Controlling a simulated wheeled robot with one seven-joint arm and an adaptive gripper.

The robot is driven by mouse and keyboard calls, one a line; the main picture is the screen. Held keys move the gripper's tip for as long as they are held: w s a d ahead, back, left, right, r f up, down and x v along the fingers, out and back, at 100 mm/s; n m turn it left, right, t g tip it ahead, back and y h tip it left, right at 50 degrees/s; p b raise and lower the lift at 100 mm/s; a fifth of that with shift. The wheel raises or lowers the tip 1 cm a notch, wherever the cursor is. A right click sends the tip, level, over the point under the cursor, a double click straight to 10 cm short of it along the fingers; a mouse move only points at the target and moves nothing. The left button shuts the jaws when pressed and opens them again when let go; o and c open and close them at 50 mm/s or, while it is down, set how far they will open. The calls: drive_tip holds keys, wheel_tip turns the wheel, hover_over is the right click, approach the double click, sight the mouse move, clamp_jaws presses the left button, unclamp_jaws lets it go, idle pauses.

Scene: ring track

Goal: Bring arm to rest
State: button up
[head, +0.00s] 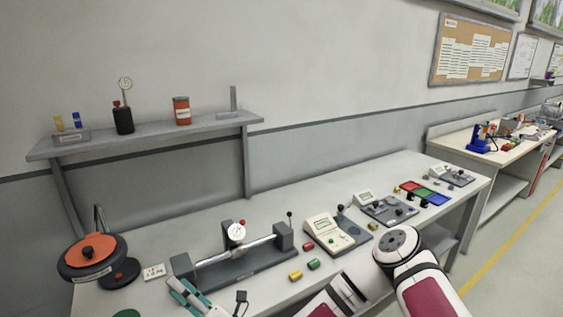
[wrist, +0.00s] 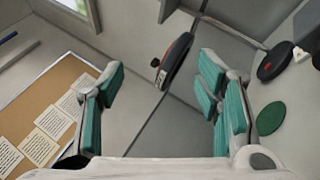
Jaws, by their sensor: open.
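My gripper (head: 186,295) is at the lower left of the head view, in front of the bench gauge (head: 237,258). In the wrist view its two teal-padded fingers (wrist: 158,92) stand wide apart with nothing held between them. An orange and black round device (head: 91,255) on a stand is to its left; it also shows beyond the fingers in the wrist view (wrist: 175,62). My white and maroon arm reaches in from the bottom right of the head view and hides part of the bench's front edge.
The grey bench (head: 263,213) carries instruments (head: 337,233), red and yellow-green small cylinders (head: 295,275) and coloured trays (head: 424,193). A shelf (head: 150,139) with jars is above its left end. A second bench (head: 500,153) stands at the right. The floor (head: 515,250) at right is clear.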

drive_tip(key=s+d+r+n+g+h, duration=0.4)
drive_tip(key=s+n+g, duration=0.4)
drive_tip(key=n, duration=0.5)
drive_tip(key=s+d+r+n+g+h, duration=0.2)
drive_tip(key=s+d+r+n+g, duration=0.3)
drive_tip(key=n+g, duration=0.65)
drive_tip(key=s+d+r+n+t+h, duration=0.2)
drive_tip(key=d+r+n+t+h, duration=0.2)
drive_tip(key=d, duration=0.7)
drive_tip(key=s+d+r+n+t+h, duration=0.2)
drive_tip(key=d+r+n+t+h, duration=0.2)
drive_tip(key=d, duration=0.6)
drive_tip(key=s+d+r+n+t+h, duration=0.2)
drive_tip(key=d+r+n+t+h, duration=0.2)
drive_tip(key=d, duration=0.7)
wheel_tip(320, 180, up, 2)
drive_tip(key=shift+d+r+t+h, duration=0.1)
drive_tip(key=shift+d+t+h, duration=0.2)
drive_tip(key=shift+t+h, duration=0.85)
